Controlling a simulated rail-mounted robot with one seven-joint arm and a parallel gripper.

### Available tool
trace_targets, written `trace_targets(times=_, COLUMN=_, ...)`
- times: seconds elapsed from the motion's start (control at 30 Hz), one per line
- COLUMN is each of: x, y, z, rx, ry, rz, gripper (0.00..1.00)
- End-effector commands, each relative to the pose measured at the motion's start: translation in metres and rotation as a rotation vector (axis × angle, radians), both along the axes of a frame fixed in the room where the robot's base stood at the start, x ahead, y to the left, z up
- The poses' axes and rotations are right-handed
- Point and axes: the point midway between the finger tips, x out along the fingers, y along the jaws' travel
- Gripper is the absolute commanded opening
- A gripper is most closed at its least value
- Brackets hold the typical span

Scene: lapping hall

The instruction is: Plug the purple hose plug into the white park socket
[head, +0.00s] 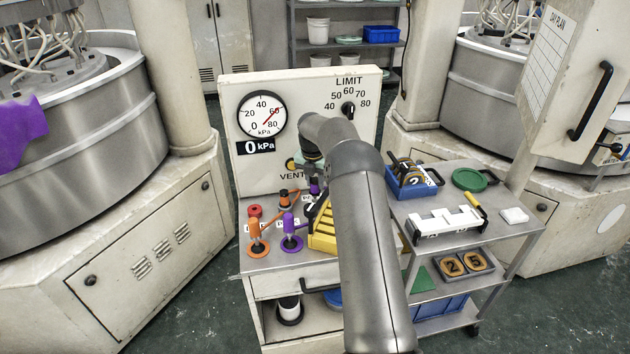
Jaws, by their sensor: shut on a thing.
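My arm reaches over the bench in the head view, and its wrist bends down in front of the gauge panel. My gripper (313,178) is small and partly hidden by the arm. It appears shut on the purple hose plug (315,188), which shows as a small purple piece just below the wrist, above the bench top. A purple fitting with a ring base (291,240) stands at the bench front, beside a similar orange fitting (257,240). I cannot make out the white park socket; small white labels lie around the fittings, and the arm hides part of the bench.
The gauge panel (245,175) stands behind the bench, its display at 0 kPa. A yellow ribbed block (322,240) is close beside the arm. A red-topped piece (255,210) and an orange-and-dark fitting (285,198) stand nearby. A loaded trolley (480,250) is at the right.

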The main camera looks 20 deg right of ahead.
Motion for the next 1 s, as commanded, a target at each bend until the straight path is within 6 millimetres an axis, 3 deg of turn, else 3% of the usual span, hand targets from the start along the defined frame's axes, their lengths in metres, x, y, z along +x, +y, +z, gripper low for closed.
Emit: trace_targets(times=1.0, x=0.0, y=0.0, z=-0.025, rx=0.0, ry=-0.001, rz=0.0, gripper=0.03)
